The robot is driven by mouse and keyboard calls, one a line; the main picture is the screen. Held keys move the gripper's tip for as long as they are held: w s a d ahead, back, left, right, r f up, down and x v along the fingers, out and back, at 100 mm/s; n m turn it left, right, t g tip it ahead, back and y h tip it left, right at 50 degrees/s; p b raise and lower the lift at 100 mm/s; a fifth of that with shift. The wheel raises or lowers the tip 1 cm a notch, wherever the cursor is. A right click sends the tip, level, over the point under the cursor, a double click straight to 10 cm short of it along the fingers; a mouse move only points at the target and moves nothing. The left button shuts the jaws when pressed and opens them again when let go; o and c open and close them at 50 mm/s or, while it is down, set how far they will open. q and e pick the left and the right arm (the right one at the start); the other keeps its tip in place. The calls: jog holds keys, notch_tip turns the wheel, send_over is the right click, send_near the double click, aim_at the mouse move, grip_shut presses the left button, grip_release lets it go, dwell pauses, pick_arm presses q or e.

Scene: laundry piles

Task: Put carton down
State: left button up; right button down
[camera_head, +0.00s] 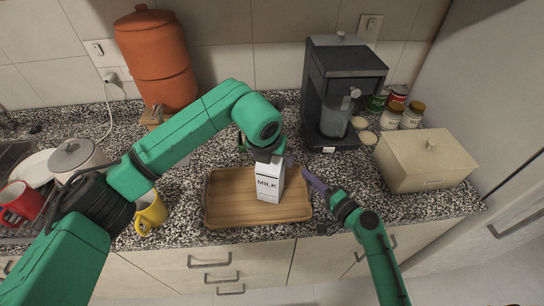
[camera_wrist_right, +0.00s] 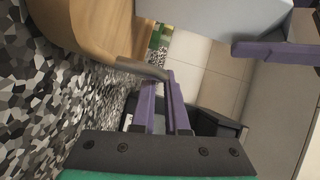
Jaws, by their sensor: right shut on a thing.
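The white milk carton (camera_head: 269,184) stands upright on the wooden tray (camera_head: 228,209), right of its middle. Its side also shows in the right wrist view (camera_wrist_right: 200,14). My left gripper (camera_head: 266,157) is at the carton's top, which it partly hides; its fingers look spread to either side. One of its purple fingers shows beside the carton in the right wrist view. My right gripper (camera_head: 312,182) is shut on the tray's right handle (camera_wrist_right: 143,69), with its purple fingers close together there.
A black coffee machine (camera_head: 334,95) stands behind the tray on the right. A beige box (camera_head: 424,163) and several jars are farther right. A yellow mug (camera_head: 150,212), a red mug (camera_head: 22,203) and a lidded pot (camera_head: 76,157) are on the left. An orange container (camera_head: 155,60) stands behind.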

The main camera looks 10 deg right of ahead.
jog(key=shift+f, duration=0.1)
pick_arm(q)
jog(key=v, duration=1.2)
jog(key=shift+r, duration=0.15)
pick_arm(e)
jog(key=c, duration=0.8)
grip_release()
jog(key=shift+c, duration=0.2)
